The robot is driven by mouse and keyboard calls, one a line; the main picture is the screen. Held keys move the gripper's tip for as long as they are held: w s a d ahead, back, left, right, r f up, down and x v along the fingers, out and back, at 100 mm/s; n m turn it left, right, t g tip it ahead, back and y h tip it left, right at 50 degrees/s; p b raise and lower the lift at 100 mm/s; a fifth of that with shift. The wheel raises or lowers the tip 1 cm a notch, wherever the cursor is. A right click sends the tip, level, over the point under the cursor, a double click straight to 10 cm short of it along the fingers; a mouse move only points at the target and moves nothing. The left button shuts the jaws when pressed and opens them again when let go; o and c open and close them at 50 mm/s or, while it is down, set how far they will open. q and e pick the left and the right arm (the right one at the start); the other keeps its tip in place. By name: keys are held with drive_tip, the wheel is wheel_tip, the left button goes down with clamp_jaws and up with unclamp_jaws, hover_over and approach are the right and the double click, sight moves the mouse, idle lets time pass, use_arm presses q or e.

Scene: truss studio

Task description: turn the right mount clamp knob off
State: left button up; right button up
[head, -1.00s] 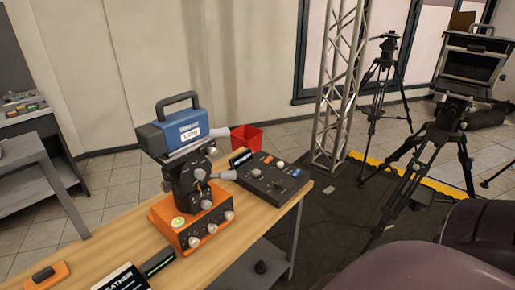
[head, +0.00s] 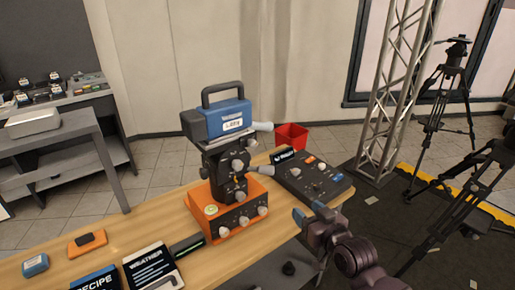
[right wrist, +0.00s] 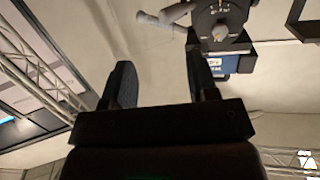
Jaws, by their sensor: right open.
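A black mount (head: 222,178) stands on an orange box and carries a blue device (head: 229,121) with a carry handle. Grey knobs, including an upper one (head: 238,166), show on the mount; I cannot tell which is the right clamp knob. In the right wrist view the mount is at the upper right, with a round dial and a grey knob (right wrist: 220,33) at its centre. My right gripper (head: 304,214) is open and empty, right of the orange box and apart from the mount. Its two dark fingers (right wrist: 163,85) show in the wrist view. My left gripper is out of view.
The orange box (head: 232,218) has several front knobs. A dark control panel (head: 318,188) lies right of it on the wooden table (head: 160,222). Signs and small items lie at front left. A red bin (head: 291,135), metal truss (head: 392,100) and tripods stand behind.

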sight(255, 145)
drive_tip(key=w+a+r+n+y, duration=0.35)
drive_tip(key=w+a+r, duration=0.3)
drive_tip(key=r, duration=0.45)
drive_tip(key=shift+m, duration=0.35)
drive_tip(key=x, duration=0.9)
drive_tip(key=shift+s+a, duration=0.2)
drive_tip(key=shift+a, duration=0.2)
drive_tip(key=shift+x, duration=0.8)
drive_tip(key=shift+f, duration=0.1)
drive_tip(key=shift+c, duration=0.3)
drive_tip(key=shift+c, duration=1.1)
drive_tip(key=c, duration=0.6)
drive_tip(key=shift+c, duration=0.2)
